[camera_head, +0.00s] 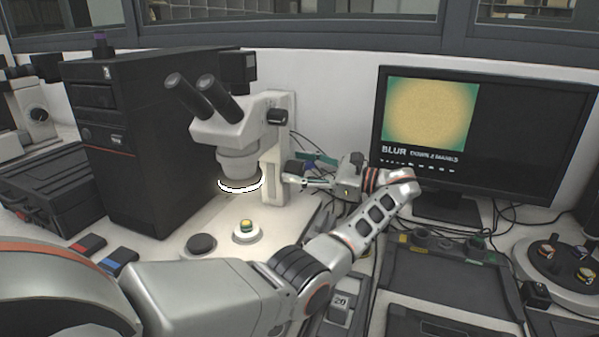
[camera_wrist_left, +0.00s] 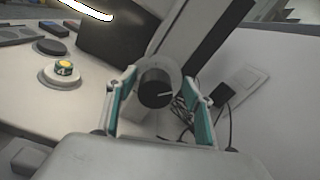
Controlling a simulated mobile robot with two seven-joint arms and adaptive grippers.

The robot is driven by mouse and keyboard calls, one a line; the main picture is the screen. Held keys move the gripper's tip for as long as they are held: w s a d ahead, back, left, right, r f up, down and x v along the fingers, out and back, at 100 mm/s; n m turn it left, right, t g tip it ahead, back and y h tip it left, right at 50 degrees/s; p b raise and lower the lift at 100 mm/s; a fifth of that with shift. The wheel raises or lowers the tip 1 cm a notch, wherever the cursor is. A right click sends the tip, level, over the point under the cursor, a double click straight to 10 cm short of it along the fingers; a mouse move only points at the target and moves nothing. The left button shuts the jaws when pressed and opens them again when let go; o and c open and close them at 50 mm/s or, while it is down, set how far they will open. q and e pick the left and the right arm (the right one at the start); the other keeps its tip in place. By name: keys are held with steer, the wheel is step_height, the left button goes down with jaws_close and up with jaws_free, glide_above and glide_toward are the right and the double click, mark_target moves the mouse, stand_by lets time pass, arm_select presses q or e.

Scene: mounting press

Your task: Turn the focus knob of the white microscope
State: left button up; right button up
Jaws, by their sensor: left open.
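The white microscope (camera_head: 219,131) stands left of centre with a lit ring under its lens. Its black focus knob (camera_head: 293,167) sticks out low on the right side of the stand. The knob also shows in the wrist view (camera_wrist_left: 155,90), with a pale mark on its face. My left gripper (camera_head: 301,171) is open, its teal-padded fingers on either side of the knob. In the wrist view the left gripper (camera_wrist_left: 158,83) shows a gap between each pad and the knob. My right gripper is out of view.
A monitor (camera_head: 535,135) at the right shows a blurred yellow-green picture and the word BLUR. A small sample (camera_head: 246,226) sits on a white holder below the lens. A black computer tower (camera_head: 140,150) stands left of the microscope. Cables lie behind the knob.

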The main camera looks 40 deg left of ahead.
mark_target(286, 133)
arm_select(q)
step_height(286, 133, up, 9)
steer(key=shift+f, duration=0.15)
stand_by(0.4)
